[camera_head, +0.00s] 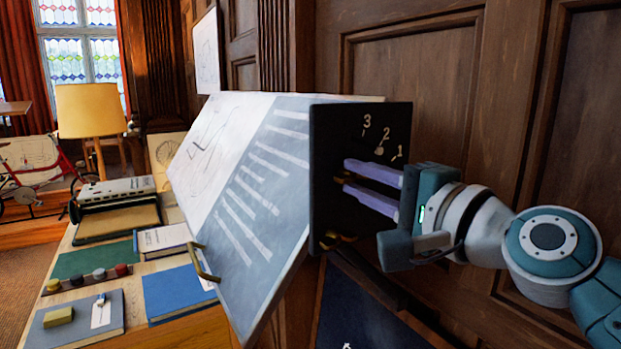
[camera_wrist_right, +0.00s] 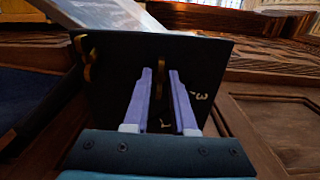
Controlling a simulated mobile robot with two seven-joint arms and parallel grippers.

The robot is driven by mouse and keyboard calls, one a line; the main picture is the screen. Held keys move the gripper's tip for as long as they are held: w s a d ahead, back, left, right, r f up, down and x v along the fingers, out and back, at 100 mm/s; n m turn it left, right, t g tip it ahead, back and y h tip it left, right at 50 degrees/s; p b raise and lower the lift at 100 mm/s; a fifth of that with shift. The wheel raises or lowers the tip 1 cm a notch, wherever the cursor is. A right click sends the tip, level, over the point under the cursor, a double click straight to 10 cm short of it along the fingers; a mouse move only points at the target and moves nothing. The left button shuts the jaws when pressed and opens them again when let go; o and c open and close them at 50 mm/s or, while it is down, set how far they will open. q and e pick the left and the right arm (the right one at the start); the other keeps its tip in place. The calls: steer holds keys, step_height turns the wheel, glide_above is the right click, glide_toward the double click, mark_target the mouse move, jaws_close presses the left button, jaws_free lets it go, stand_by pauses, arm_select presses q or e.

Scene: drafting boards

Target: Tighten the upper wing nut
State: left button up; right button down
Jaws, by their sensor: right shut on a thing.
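The drafting board (camera_head: 258,180) is tilted, with a dark side plate (camera_head: 330,130) marked 1, 2 and 3; the plate also shows in the wrist view (camera_wrist_right: 215,62). My right gripper (camera_head: 346,173) reaches in from the right, its two lilac fingers at the plate. In the wrist view its fingertips (camera_wrist_right: 161,72) are shut on the upper wing nut (camera_wrist_right: 161,63), mostly hidden between them. A lower brass wing nut (camera_head: 349,238) sits below the fingers, apart from them; it shows in the wrist view (camera_wrist_right: 88,58). My left gripper is not in view.
A brass handle (camera_head: 204,264) is on the board's lower edge. At left, a desk holds a blue book (camera_head: 178,292), a lamp (camera_head: 88,110) and a typewriter-like machine (camera_head: 116,190). Wooden panelling (camera_head: 420,80) stands close behind my right arm.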

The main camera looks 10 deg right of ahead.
steer(key=c, duration=0.7)
jaws_free()
steer(key=shift+c, duration=0.2)
steer(key=shift+s, duration=0.1)
steer(key=b+v, duration=0.1)
steer(key=v, duration=0.8)
steer(key=shift+s+d+b, duration=0.15)
steer(key=shift+s+b, duration=0.15)
steer(key=shift+s, duration=0.05)
